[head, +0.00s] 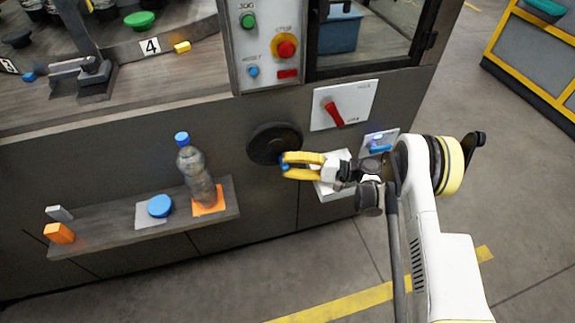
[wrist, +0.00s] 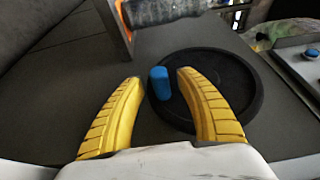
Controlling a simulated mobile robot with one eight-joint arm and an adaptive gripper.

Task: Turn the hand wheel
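The hand wheel (head: 268,143) is a round black disc on the grey front panel of the machine. In the wrist view the hand wheel (wrist: 235,85) lies ahead of my gripper, with a blue handle knob (wrist: 160,83) near its left rim. My gripper (wrist: 160,85) has two yellow fingers, open, one on each side of the blue knob. I see a gap between the knob and each finger. In the head view my gripper (head: 283,163) is at the lower right edge of the wheel and hides most of the knob.
A red rotary switch (head: 334,113) on a white plate is right above my gripper. A small panel with a blue part (head: 379,144) is close to my wrist. A shelf (head: 110,230) at left holds a bottle (head: 197,175), a blue round cap (head: 160,206) and an orange block (head: 59,233).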

